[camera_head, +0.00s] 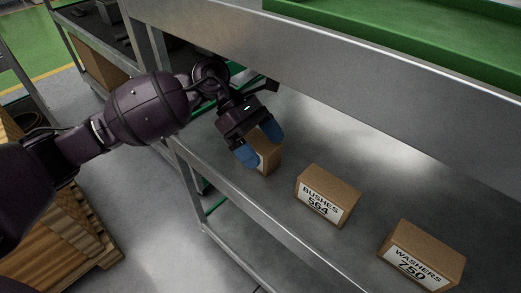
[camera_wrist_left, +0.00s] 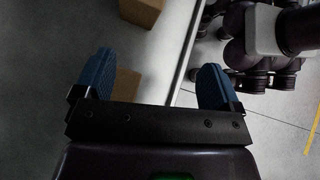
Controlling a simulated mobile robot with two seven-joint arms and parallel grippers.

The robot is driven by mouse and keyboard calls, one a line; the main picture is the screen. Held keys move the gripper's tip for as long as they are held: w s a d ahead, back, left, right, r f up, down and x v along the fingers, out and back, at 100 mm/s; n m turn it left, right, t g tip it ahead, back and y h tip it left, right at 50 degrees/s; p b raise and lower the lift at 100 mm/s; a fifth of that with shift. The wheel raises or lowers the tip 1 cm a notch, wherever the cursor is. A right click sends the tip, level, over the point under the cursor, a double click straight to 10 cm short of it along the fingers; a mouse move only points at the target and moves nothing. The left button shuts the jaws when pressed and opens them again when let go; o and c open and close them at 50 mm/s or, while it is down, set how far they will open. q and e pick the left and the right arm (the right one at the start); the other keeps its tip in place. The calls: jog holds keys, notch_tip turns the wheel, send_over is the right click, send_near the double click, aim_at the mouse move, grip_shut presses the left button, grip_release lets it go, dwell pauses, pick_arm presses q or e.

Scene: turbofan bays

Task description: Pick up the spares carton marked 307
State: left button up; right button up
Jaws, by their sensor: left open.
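My left gripper (camera_head: 259,147) is open over a small brown carton (camera_head: 269,153) on the grey metal shelf. The carton is partly hidden by the gripper, and the marking on its pale label cannot be read. In the left wrist view the blue fingers of the gripper (camera_wrist_left: 155,84) are apart, and the carton (camera_wrist_left: 127,84) shows between them, nearer the left finger. I cannot tell whether a finger touches it. No number 307 is readable. My right gripper is not in view.
A carton marked BUSHES 564 (camera_head: 327,196) and one marked WASHERS 750 (camera_head: 421,257) stand to the right on the same shelf (camera_head: 345,160). A metal beam (camera_head: 330,55) and green tray (camera_head: 420,30) are above. A wooden crate (camera_head: 60,235) stands at lower left.

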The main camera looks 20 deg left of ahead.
aim_at(255, 137)
pick_arm(q)
jog(key=w+a+m+y+b, duration=0.1)
jog(key=w+a+y, duration=0.1)
jog(key=w+a, duration=0.1)
jog(key=w+a+m+t+y+b, duration=0.1)
jog(key=w+a+y, duration=0.1)
jog(key=a+y, duration=0.1)
jog(key=shift+w+a+m, duration=0.15)
jog(key=shift+w+m, duration=0.25)
jog(key=b+x, duration=0.1)
jog(key=x, duration=0.3)
jog(key=b+x, duration=0.1)
jog(key=x, duration=0.1)
jog(key=shift+w+f+b, duration=0.1)
jog(key=shift+w+b, duration=0.2)
jog(key=shift+d+f, duration=0.25)
jog(key=shift+f, duration=0.05)
jog(key=shift+d, duration=0.1)
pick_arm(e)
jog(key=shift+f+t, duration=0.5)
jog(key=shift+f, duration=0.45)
pick_arm(q)
jog(key=shift+s+f, duration=0.1)
jog(key=shift+f, duration=0.1)
jog(key=c, duration=1.1)
jog(key=shift+c, duration=0.5)
jog(key=shift+r, duration=0.15)
